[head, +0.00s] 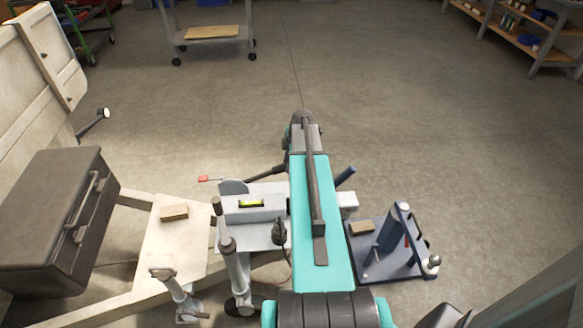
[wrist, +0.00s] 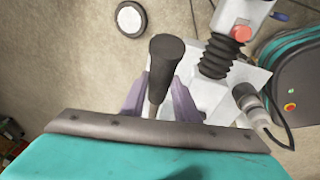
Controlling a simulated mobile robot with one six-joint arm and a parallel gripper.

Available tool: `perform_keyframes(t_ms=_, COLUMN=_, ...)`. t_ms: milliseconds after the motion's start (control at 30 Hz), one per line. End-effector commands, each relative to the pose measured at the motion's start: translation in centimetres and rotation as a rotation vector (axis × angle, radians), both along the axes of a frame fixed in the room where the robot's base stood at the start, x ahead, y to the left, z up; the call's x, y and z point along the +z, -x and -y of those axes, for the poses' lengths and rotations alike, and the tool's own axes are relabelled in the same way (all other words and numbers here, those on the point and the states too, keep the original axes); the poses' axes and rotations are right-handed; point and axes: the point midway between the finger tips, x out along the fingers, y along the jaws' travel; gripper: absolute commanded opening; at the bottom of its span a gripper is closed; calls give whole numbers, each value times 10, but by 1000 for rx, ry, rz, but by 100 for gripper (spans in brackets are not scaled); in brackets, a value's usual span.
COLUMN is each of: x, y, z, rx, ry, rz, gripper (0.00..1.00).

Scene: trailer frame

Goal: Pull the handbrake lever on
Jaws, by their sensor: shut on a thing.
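In the wrist view the handbrake lever (wrist: 165,62) has a thick black grip on a thinner grey shaft. Its grip end points up the picture. My gripper (wrist: 158,98) has grey-purple fingers, one on each side of the lever, shut on it near the lower part of the grip. The lever's base is hidden behind my wrist edge. In the head view my teal arm covers the middle, and neither my fingers nor the held lever can be made out there.
In the wrist view black bellows (wrist: 218,57) and a red button (wrist: 242,33) lie right of the lever, with a cabled plug (wrist: 250,100). The head view shows a toolbox (head: 50,220), a spirit level (head: 251,203) and a blue stand (head: 385,250).

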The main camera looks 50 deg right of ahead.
Motion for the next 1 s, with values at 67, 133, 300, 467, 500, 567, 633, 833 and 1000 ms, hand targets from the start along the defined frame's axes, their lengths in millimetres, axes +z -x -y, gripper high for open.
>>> perform_keyframes(t_ms=67, x=16, y=-5, z=-6, rx=5, ry=38, rz=-27, gripper=0)
perform_keyframes(t_ms=133, x=26, y=-9, z=-10, rx=6, ry=71, rz=-54, gripper=0)
perform_keyframes(t_ms=300, x=49, y=-20, z=-22, rx=5, ry=148, rz=-119, gripper=0)
perform_keyframes(t_ms=467, x=69, y=-31, z=-35, rx=5, ry=220, rz=-178, gripper=0)
perform_keyframes(t_ms=500, x=73, y=-34, z=-38, rx=5, ry=237, rz=-194, gripper=0)
perform_keyframes(t_ms=567, x=80, y=-39, z=-43, rx=5, ry=264, rz=-216, gripper=0)
perform_keyframes(t_ms=633, x=87, y=-45, z=-50, rx=5, ry=295, rz=-242, gripper=0)
perform_keyframes(t_ms=833, x=105, y=-61, z=-68, rx=5, ry=382, rz=-316, gripper=0)
perform_keyframes(t_ms=1000, x=117, y=-74, z=-83, rx=3, ry=447, rz=-369, gripper=0)
